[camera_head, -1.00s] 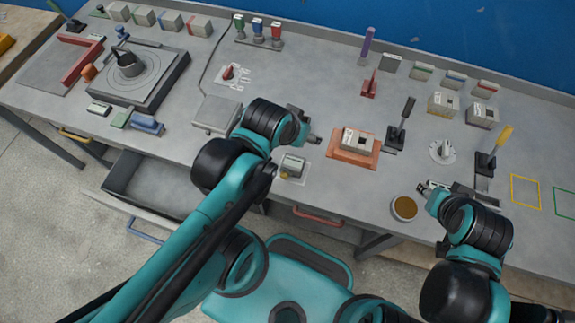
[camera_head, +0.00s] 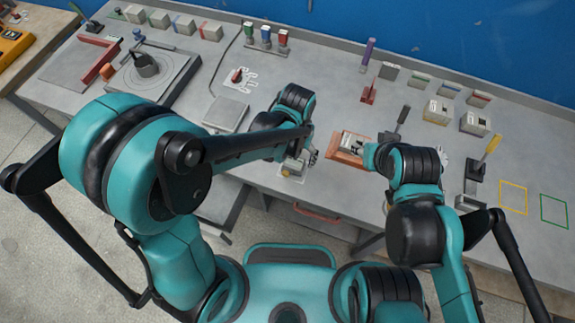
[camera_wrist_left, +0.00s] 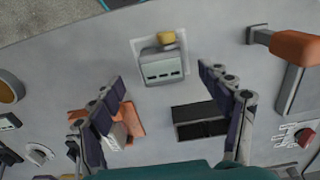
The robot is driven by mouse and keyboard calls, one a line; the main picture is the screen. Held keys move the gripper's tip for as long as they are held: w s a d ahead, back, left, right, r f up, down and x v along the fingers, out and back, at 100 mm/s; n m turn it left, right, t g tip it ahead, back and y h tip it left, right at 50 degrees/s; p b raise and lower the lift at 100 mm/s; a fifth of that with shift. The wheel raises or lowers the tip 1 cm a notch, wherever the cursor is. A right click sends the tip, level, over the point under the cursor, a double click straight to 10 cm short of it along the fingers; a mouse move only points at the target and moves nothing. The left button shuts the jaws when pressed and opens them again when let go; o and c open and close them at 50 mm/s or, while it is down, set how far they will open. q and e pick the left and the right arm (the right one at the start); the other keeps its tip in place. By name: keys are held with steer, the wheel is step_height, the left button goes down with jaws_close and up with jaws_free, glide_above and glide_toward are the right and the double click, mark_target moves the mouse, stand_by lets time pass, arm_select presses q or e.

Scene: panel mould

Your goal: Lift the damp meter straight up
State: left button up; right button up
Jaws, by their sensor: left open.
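The damp meter, as I take it, is a small grey box (camera_head: 292,167) with a yellow knob, on a pale square near the table's front edge. In the left wrist view the grey box (camera_wrist_left: 162,68) shows a row of display windows. My left gripper (camera_head: 313,156) is beside it in the head view. In the left wrist view the fingers of my left gripper (camera_wrist_left: 160,76) are wide apart, one towards each side of the box, with nothing between them touching. My right gripper (camera_head: 369,153) is by the orange tray; its fingers are too small to judge.
The orange tray (camera_head: 344,158) holding a pale block stands right of the meter. A grey plate (camera_head: 226,114) lies to the left. Yellow and green outlines (camera_head: 513,197) mark clear table at right.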

mark_target(294, 162)
arm_select(q)
steer(key=f, duration=0.2)
steer(key=f+b, duration=0.1)
steer(key=f, duration=0.1)
steer(key=f+b, duration=0.1)
steer(key=f, duration=0.1)
steer(key=shift+w+f, duration=0.2)
steer(key=shift+w, duration=0.15)
steer(key=c, duration=1.6)
